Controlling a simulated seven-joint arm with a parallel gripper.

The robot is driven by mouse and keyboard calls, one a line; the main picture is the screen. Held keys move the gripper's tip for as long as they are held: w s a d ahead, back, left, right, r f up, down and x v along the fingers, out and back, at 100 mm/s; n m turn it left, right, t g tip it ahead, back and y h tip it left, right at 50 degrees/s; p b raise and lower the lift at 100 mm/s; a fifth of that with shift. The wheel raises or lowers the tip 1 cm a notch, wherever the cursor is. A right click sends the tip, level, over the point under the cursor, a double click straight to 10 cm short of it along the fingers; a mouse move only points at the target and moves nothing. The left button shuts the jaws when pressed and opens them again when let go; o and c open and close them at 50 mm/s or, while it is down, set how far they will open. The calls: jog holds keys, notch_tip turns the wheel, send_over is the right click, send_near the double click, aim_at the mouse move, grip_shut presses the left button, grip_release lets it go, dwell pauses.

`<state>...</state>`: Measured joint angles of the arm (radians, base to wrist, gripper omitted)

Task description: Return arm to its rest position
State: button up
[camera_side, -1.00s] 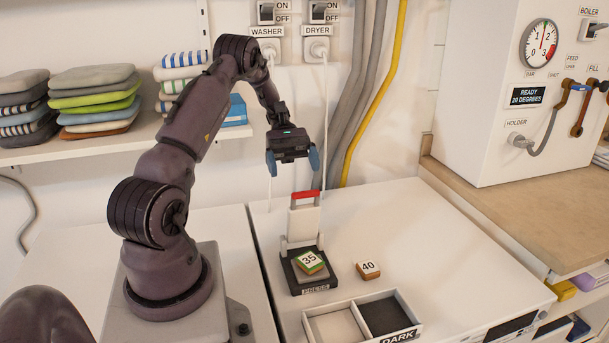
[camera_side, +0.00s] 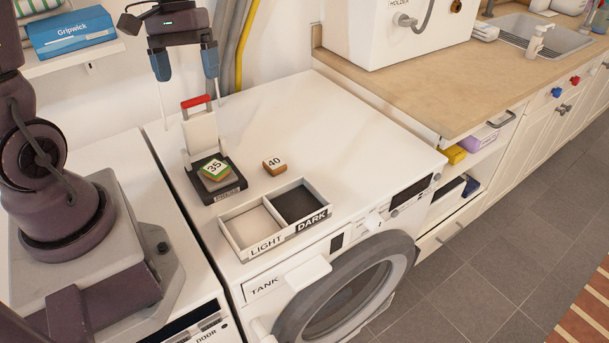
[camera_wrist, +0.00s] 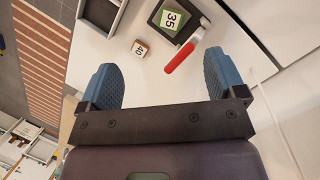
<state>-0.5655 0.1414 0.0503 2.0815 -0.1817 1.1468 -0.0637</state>
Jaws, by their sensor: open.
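My gripper (camera_side: 184,66) is open and empty, raised above the back left of the white washing machine top. Its two blue fingers are wide apart in the wrist view (camera_wrist: 162,88), with nothing between them. Below it stands the press (camera_side: 200,130), with a red handle and a black base. A block marked 35 (camera_side: 215,169), green and white, lies on the press base. A brown block marked 40 (camera_side: 274,166) with a white top lies on the machine top to the right of the press. Both blocks also show in the wrist view.
A two-part tray (camera_side: 262,245), labelled LIGHT and DARK, stands near the front edge; both compartments look empty. A wooden counter (camera_side: 420,88) and the white boiler are at the right. A shelf with a blue box (camera_side: 72,32) is at the upper left. Grey and yellow pipes run behind.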

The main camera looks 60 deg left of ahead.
jog(key=s+d+r+m+t+y, duration=0.1)
jog(key=s+d+r+m+t, duration=0.1)
jog(key=d, duration=0.5)
jog(key=s+d+r+m+t+y, duration=0.2)
jog(key=s+d+r+m+t, duration=0.1)
jog(key=d+r+m, duration=0.3)
jog(key=shift+s+d+r+m+t, duration=0.25)
jog(key=shift+d+r+m+t, duration=0.15)
jog(key=shift+d+r+t, duration=0.35)
